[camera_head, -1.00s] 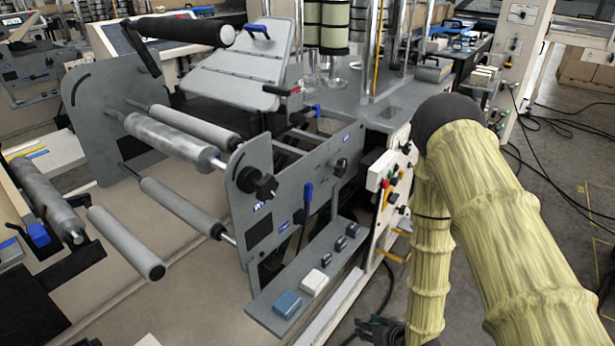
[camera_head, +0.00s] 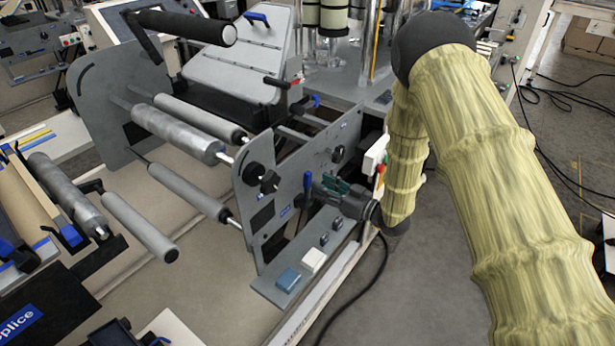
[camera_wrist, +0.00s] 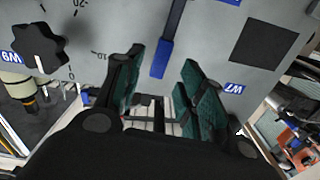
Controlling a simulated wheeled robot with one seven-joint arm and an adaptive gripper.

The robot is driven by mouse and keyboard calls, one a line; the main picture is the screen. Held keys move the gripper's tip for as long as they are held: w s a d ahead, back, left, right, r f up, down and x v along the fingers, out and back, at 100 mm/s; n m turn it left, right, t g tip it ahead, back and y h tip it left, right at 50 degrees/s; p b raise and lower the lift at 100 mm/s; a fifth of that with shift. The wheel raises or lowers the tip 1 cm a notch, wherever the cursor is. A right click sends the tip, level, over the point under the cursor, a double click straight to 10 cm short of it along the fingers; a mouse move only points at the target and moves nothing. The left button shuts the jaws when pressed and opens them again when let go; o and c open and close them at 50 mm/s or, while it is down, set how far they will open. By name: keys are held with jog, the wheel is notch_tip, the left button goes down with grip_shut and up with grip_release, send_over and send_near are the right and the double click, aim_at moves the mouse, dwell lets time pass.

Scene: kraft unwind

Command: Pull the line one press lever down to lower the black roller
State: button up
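The press lever (camera_head: 307,183) has a blue handle and stands roughly upright against the grey side panel. In the wrist view the blue handle (camera_wrist: 163,58) points down between and just beyond my fingertips. My gripper (camera_head: 327,188) has dark green finger pads and is beside the lever in the head view. In the wrist view my gripper (camera_wrist: 160,88) is open, with a clear gap between its fingers; I cannot see either finger touching the handle. The black roller (camera_head: 185,26) is held on a black arm at the upper left of the machine, above the grey rollers.
The grey side panel (camera_head: 338,137) carries a black knob (camera_head: 269,181), also large in the wrist view (camera_wrist: 38,45). Floor at lower right is clear apart from a black cable (camera_head: 375,284).

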aim_at(310, 180)
jog(key=shift+p+x, duration=0.7)
jog(key=shift+x, duration=2.4)
grip_shut()
